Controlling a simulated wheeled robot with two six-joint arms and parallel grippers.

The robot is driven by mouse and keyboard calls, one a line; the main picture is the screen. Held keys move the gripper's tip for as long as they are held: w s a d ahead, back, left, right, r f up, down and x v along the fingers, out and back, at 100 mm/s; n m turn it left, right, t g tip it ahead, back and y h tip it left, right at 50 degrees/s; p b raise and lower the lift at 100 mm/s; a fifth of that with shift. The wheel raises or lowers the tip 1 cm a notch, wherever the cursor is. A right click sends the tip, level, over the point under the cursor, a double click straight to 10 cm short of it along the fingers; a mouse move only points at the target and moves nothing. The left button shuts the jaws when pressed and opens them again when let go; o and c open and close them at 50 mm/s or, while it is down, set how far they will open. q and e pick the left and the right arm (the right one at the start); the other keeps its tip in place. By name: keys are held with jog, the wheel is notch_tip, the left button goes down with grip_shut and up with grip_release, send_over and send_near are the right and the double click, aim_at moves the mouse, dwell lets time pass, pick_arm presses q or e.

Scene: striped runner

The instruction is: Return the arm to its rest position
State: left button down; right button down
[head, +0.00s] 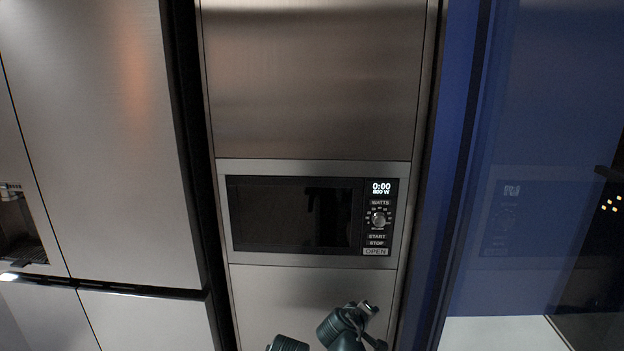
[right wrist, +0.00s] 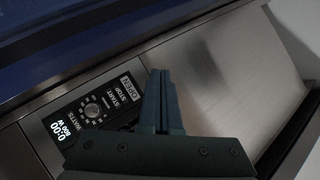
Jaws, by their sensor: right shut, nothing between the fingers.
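My right gripper (right wrist: 162,74) is in the right wrist view, its two dark teal fingers pressed together with nothing between them. The fingers appear in front of the steel panel, beside the microwave's control strip; the exact gap cannot be told. In the head view, dark teal links of my arm (head: 345,327) show at the bottom, below the microwave. The fingers cannot be made out clearly there. My left gripper is not in view.
A built-in microwave (head: 290,213) has its door shut and its display (head: 381,187) reads 0:00 and 800 W. A steel fridge (head: 100,120) stands at left. A glossy blue panel (head: 540,130) stands at right, above a white surface (head: 500,334).

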jog(key=s+a+f+m+g+y, duration=0.1)
jog(key=s+a+f+g, duration=0.4)
jog(key=s, duration=0.6)
jog(key=s+a+f+m+g+y, duration=0.1)
jog(key=s+a+f+g+y, duration=0.3)
jog(key=s, duration=0.7)
jog(key=shift+a+f+g+y, duration=0.3)
jog(key=shift+a+f+g, duration=0.2)
jog(key=shift+a+f, duration=0.3)
jog(key=shift+r, duration=0.1)
